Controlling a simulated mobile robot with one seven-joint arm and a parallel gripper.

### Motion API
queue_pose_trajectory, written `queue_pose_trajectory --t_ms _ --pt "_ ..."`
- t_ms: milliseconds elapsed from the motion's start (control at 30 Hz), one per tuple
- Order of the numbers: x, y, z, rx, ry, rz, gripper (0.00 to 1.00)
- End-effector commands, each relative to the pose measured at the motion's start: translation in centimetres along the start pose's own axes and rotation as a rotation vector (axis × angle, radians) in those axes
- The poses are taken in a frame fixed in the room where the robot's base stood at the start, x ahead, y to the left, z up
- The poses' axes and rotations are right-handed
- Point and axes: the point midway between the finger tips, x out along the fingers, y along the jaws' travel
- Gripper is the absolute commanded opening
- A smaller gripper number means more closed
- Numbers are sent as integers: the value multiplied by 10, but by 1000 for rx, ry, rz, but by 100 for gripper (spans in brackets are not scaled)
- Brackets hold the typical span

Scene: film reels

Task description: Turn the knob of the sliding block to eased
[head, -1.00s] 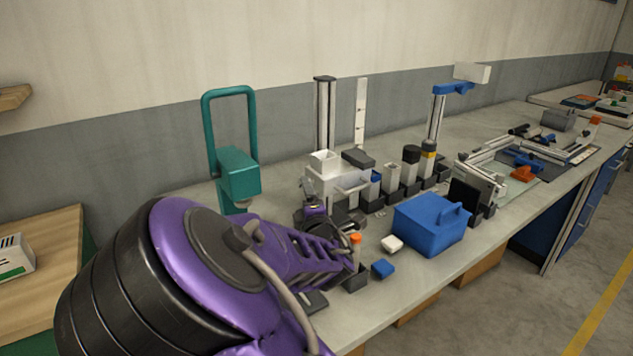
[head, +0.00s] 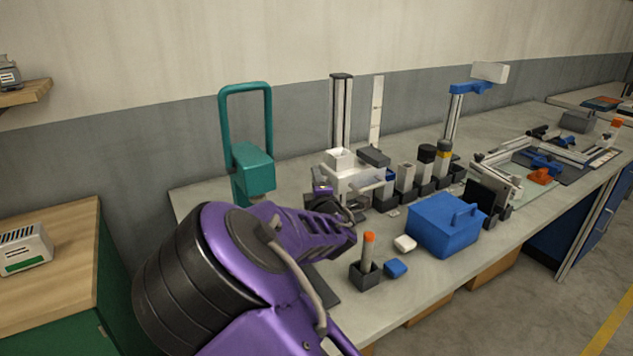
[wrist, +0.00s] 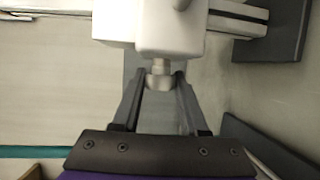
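The sliding block is a white block (head: 352,183) by the upright column on the bench in the head view. It fills the top middle of the wrist view (wrist: 170,28). Its knob is a short silver cylinder (wrist: 159,76) sticking out of the block towards my gripper. My gripper (wrist: 160,84) has one dark finger on each side of the knob, with a narrow gap seeming to show on both sides. In the head view my gripper (head: 332,205) is right in front of the block and hides the knob. I cannot read any setting mark on the knob.
A teal frame (head: 252,172) stands left of the block. A blue lidded box (head: 445,225), a white piece (head: 405,243), a blue piece (head: 396,268) and a dark holder with an orange-topped stick (head: 366,272) are to the right. Several dark-based posts stand behind the box.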

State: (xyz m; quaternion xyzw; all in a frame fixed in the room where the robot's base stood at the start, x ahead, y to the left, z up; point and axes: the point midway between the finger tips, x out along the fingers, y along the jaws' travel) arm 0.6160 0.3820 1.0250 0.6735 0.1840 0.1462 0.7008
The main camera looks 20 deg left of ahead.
Motion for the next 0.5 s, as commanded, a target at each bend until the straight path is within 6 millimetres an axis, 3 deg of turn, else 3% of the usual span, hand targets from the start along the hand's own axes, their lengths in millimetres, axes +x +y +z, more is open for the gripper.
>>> queue_pose_trajectory --t_ms 33,200,500 --pt "0 0 0 0 0 0 30" --pt "0 0 0 0 0 0 0" --pt "0 3 0 -9 -1 -23 0"
